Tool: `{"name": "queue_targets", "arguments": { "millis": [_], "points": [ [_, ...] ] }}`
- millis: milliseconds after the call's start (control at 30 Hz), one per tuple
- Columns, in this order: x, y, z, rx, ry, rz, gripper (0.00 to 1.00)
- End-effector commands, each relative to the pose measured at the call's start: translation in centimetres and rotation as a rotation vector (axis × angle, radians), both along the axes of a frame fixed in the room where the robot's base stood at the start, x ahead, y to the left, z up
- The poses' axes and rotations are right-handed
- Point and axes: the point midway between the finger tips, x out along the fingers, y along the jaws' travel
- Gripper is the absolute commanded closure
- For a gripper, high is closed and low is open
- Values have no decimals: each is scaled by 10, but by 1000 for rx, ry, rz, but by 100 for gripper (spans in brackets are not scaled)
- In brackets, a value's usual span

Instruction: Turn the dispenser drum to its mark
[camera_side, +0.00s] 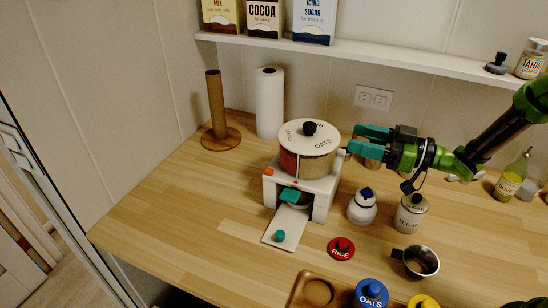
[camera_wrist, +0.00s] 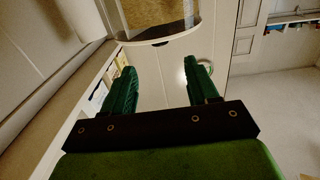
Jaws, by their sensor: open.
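The dispenser drum (camera_side: 308,163) sits on a white stand (camera_side: 322,200) in the side view. Its white lid (camera_side: 312,133) carries lettering, with "OATS" readable, and a black knob on top. The drum wall shows a reddish section and a tan section. Small orange and red spots show on the stand's upper front; I cannot tell which is the mark. My gripper (camera_side: 352,139) is open, just right of the drum at about lid height. In the wrist view the open fingers (camera_wrist: 158,66) point at the drum's lower wall (camera_wrist: 158,14), with nothing between them.
A white jar (camera_side: 362,207), a sugar jar (camera_side: 410,214) and a metal cup (camera_side: 416,261) stand right of the stand. A red "RICE" lid (camera_side: 341,248) lies in front. A paper roll (camera_side: 269,102) stands behind. A shelf (camera_side: 380,55) runs above.

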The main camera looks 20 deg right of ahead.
Motion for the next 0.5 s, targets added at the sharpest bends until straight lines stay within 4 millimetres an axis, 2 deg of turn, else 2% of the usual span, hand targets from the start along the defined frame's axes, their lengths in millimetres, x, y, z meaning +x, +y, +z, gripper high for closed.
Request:
{"name": "queue_targets", "arguments": {
  "millis": [33, 200, 500],
  "points": [
    [8, 10, 0, 0, -1, 5, 41],
    [35, 35, 0, -1, -1, 4, 41],
    [66, 63, 0, -1, -1, -1, 41]
  ]
}}
